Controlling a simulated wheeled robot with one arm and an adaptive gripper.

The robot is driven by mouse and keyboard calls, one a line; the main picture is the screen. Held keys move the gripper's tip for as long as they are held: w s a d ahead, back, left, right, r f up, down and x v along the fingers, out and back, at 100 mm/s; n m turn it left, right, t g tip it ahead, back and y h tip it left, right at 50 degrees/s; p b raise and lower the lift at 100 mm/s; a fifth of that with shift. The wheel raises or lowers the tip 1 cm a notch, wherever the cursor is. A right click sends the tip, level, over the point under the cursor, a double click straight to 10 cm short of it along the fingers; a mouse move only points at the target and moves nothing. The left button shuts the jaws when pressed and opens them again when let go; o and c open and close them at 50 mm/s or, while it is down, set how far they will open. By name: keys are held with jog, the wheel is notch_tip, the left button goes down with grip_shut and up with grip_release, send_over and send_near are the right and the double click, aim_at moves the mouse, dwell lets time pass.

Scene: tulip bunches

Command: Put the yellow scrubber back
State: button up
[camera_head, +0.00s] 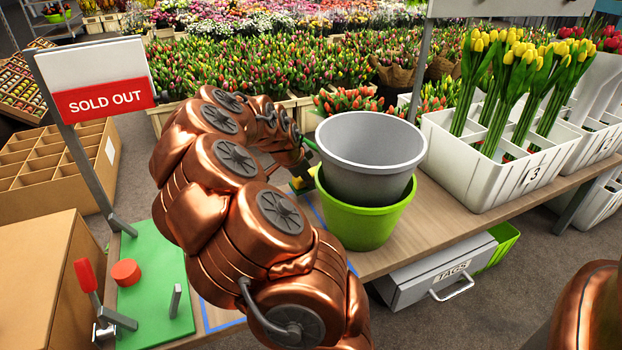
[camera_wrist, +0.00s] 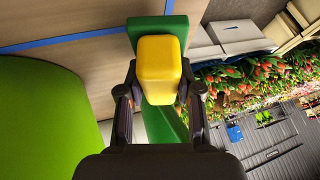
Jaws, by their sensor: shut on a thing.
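The yellow scrubber (camera_wrist: 160,62) is a yellow block between the two dark fingers of my gripper (camera_wrist: 160,88) in the wrist view. My gripper is shut on it. Green parts show behind and below the block; I cannot tell whether they belong to it. In the head view a small yellow patch (camera_head: 300,184) shows beside the stacked pots, at the end of my copper arm. The arm hides most of my gripper there.
A grey bucket (camera_head: 369,148) sits in a lime green pot (camera_head: 364,216) just right of my gripper. White tulip crates (camera_head: 474,171) stand further right on the wooden table (camera_head: 412,234).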

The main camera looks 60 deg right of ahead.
jog(key=shift+d+f, duration=0.45)
jog(key=shift+d, duration=0.4)
jog(key=shift+d+f, duration=0.35)
jog(key=shift+d, duration=0.1)
jog(key=shift+f, duration=0.1)
jog(key=o, duration=1.1)
jog(key=shift+f+b, duration=0.25)
jog(key=shift+b, duration=0.4)
